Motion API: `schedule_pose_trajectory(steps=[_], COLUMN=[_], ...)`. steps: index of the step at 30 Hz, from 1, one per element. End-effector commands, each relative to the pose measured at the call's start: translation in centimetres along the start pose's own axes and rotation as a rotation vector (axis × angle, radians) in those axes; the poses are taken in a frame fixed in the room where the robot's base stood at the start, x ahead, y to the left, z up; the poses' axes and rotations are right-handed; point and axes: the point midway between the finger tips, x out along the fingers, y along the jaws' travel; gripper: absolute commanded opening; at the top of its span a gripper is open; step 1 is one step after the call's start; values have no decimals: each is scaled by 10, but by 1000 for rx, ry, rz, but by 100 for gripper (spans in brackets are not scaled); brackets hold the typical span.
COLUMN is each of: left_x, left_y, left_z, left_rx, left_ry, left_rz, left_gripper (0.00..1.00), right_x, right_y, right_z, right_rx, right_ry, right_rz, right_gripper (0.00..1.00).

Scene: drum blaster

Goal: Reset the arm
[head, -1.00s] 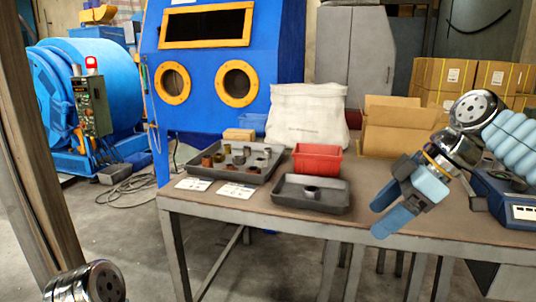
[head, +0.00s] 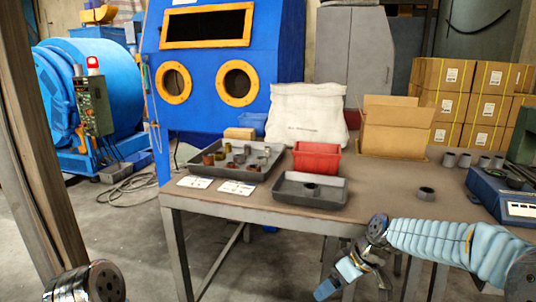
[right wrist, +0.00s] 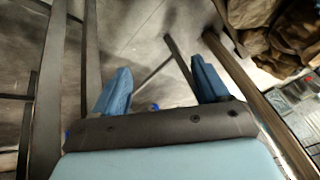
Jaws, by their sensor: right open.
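My right arm comes in from the lower right of the head view. Its gripper (head: 335,281) hangs below the front edge of the table (head: 240,214), pointing down and left. In the right wrist view the two blue fingers of this gripper (right wrist: 160,88) stand apart with nothing between them, above the concrete floor and table legs. Of my left arm, only a metal joint shows at the bottom left of the head view; its gripper is out of view.
The table holds a grey tray of parts (head: 222,172), a red bin (head: 317,158), a smaller grey tray (head: 296,198) with one ring, a loose grey ring (head: 426,193), a cardboard box (head: 392,125) and a blue scale (head: 505,190). A wooden post (head: 38,150) stands at left.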

Motion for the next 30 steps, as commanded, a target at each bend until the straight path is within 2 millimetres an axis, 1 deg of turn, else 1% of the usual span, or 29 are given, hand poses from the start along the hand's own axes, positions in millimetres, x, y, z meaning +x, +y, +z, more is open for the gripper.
schedule_pose_trajectory(steps=[1, 2, 3, 5, 6, 8, 9, 11, 12, 15, 18, 21, 30], left_x=[0, 0, 0, 0, 0, 0, 0, 0, 0, 0, 0, 0, 0], left_y=[0, 0, 0, 0, 0, 0, 0, 0, 0, 0, 0, 0, 0], left_z=[0, 0, 0, 0, 0, 0, 0, 0, 0, 0, 0, 0, 0], left_rx=[0, 0, 0, 0, 0, 0, 0, 0, 0, 0, 0, 0, 0], left_ry=[0, 0, 0, 0, 0, 0, 0, 0, 0, 0, 0, 0, 0], left_rz=[0, 0, 0, 0, 0, 0, 0, 0, 0, 0, 0, 0, 0], left_gripper=[81, 81, 81, 81, 81, 81, 81, 81, 81, 81, 81, 81, 81], right_x=[42, 66, 98, 140, 167, 201, 219, 240, 250, 264, 269, 270, 270], right_y=[3, 4, 5, 1, -5, -18, -28, -43, -55, -78, -92, -96, -95], right_z=[21, 33, 52, 82, 105, 140, 162, 194, 213, 248, 266, 272, 271], right_rx=[77, 129, 196, 295, 360, 456, 516, 597, 647, 744, 799, 820, 819], right_ry=[-31, -43, -57, -75, -87, -103, -111, -120, -126, -130, -128, -125, -122], right_rz=[-5, 1, 9, 23, 31, 43, 51, 61, 65, 74, 79, 81, 83], right_gripper=[74, 74, 74, 74, 74, 74, 74, 74, 74, 74, 74, 74, 74])
